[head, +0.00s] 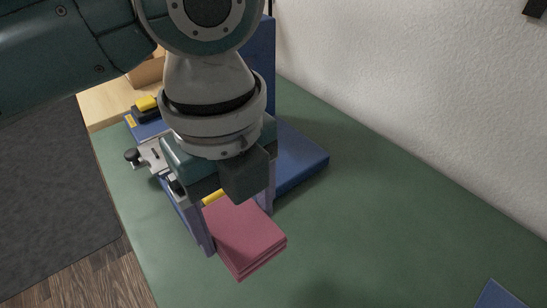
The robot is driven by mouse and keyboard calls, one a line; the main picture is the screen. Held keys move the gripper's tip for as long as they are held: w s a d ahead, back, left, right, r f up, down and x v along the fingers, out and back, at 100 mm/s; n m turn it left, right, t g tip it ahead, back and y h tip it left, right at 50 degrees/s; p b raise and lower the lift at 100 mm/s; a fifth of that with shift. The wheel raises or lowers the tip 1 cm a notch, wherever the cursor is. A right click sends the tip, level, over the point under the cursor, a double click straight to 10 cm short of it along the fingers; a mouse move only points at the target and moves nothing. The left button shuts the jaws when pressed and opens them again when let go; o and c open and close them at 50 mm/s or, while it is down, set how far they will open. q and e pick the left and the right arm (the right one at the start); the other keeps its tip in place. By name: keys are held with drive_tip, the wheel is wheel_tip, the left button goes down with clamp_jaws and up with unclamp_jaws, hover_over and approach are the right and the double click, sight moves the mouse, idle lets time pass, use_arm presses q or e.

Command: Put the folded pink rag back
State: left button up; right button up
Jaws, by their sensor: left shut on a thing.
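The folded pink rag (245,240) is a stack of flat layers in the middle of the head view. My left gripper (240,226) comes down from above and is shut on the rag, with one finger on each side of it. The rag is close over the green mat; I cannot tell whether it touches it. My arm and gripper hide part of the things behind. My right gripper does not show.
A blue stand (300,160) with an upright back is behind my gripper. A metal clamp with black knobs (131,155) is to the left. The green mat (400,230) is clear to the right, up to the white wall (420,80). A blue item (500,296) lies at bottom right.

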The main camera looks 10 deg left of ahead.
use_arm(q)
wheel_tip(320, 180, down, 8)
drive_tip(key=shift+b, duration=0.95)
drive_tip(key=shift+f+b, duration=0.65)
drive_tip(key=shift+f, duration=1.3)
drive_tip(key=shift+f, duration=0.2)
drive_tip(key=o, duration=1.2)
drive_tip(key=shift+c, duration=0.2)
